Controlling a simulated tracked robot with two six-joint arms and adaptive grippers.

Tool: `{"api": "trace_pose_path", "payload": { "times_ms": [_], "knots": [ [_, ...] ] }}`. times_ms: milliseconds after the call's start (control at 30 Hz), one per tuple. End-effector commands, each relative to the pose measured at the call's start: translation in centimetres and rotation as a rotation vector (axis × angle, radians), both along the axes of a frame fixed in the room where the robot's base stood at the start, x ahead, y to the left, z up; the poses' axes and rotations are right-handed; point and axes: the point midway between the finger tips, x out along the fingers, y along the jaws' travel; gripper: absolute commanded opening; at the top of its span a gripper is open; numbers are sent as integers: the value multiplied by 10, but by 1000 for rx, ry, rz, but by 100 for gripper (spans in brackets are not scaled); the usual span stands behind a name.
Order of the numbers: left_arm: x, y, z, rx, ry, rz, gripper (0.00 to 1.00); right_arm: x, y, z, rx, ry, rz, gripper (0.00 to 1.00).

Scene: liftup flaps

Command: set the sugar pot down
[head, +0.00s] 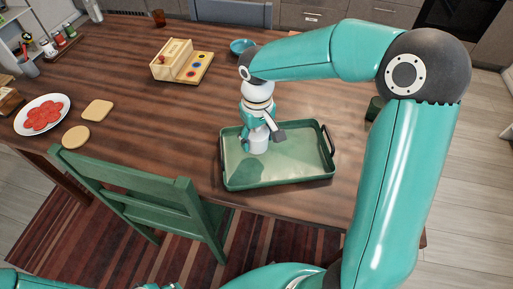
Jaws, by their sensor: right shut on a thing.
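The sugar pot (258,142) is a small white pot at the left part of the green tray (303,177). My right gripper (259,133) reaches down from above and is shut on the pot. The pot looks upright, and a dark shadow lies on the tray floor below and left of it. I cannot tell whether its base touches the tray. The gripper hides the pot's upper part. My left gripper is not in view; only parts of teal arm show at the bottom edge.
A wooden box with coloured discs (181,62), a blue bowl (240,46) and a dark green cup (374,108) stand around the tray. A plate with red slices (42,115) is at the left. A green chair (139,193) stands in front. The tray's right side is clear.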

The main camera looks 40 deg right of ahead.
Motion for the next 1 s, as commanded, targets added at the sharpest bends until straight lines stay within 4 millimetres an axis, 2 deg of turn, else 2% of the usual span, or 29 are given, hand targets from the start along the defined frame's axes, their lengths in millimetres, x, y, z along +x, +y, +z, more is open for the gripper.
{"api": "trace_pose_path", "payload": {
  "times_ms": [300,667,700,833,1000],
  "knots": [
    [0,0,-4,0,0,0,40,-1,0,-39,0,3,-1,18],
    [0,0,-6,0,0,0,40,-1,-1,-44,0,0,-2,18],
    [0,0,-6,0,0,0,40,-1,-1,-45,0,1,-2,65],
    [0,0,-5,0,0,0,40,-1,-1,-44,0,1,-2,86],
    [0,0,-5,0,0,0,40,-1,-1,-44,0,1,-3,88]
  ]
}}
